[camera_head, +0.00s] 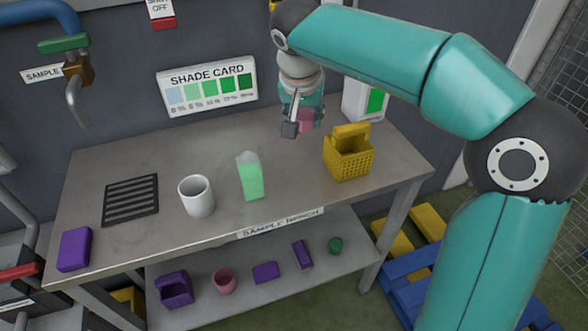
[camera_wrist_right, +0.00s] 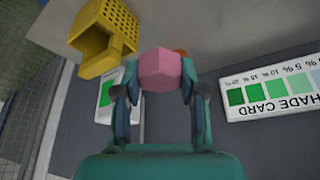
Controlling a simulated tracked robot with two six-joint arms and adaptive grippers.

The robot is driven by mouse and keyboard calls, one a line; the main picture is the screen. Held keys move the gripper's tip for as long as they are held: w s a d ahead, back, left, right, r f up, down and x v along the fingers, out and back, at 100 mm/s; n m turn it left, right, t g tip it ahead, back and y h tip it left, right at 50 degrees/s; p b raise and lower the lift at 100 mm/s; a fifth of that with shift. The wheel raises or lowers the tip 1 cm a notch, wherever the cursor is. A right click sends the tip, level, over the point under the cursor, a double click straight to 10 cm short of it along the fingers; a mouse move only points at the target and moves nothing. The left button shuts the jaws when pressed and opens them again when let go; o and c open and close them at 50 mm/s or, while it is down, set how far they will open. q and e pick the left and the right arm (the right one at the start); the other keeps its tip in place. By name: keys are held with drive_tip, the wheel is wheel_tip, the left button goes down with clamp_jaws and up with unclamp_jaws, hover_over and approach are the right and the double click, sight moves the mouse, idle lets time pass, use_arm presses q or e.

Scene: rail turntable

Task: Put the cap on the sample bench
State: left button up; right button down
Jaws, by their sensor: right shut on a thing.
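The cap is a small pink faceted piece (camera_head: 306,117), partly hidden by a finger in the head view. In the right wrist view the cap (camera_wrist_right: 161,70) sits between the two fingertips. My right gripper (camera_head: 298,122) is shut on it, over the back right part of the sample bench; the fingers also show in the right wrist view (camera_wrist_right: 160,92). I cannot tell whether the cap touches the top or hangs just above it. The sample bench (camera_head: 225,232) is a grey metal table with a label on its front edge. My left gripper is not in view.
On the bench top stand a yellow basket (camera_head: 348,160), a pale green carton (camera_head: 250,177), a white mug (camera_head: 196,196), a black grate (camera_head: 130,200) and a purple block (camera_head: 74,249). A shade card (camera_head: 207,86) stands behind. The lower shelf (camera_head: 300,280) holds several small items.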

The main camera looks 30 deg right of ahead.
sight(301, 177)
wheel_tip(301, 177, down, 16)
drive_tip(key=shift+w+a+b, duration=0.1)
drive_tip(key=shift+a+b, duration=0.05)
drive_tip(key=shift+b, duration=0.45)
drive_tip(key=shift+f, duration=0.2)
drive_tip(key=c, duration=0.7)
unclamp_jaws()
drive_tip(key=shift+r, duration=0.1)
drive_tip(key=shift+o, duration=0.2)
drive_tip(key=shift+r, duration=0.2)
drive_tip(key=v, duration=1.2)
drive_tip(key=shift+f, duration=0.1)
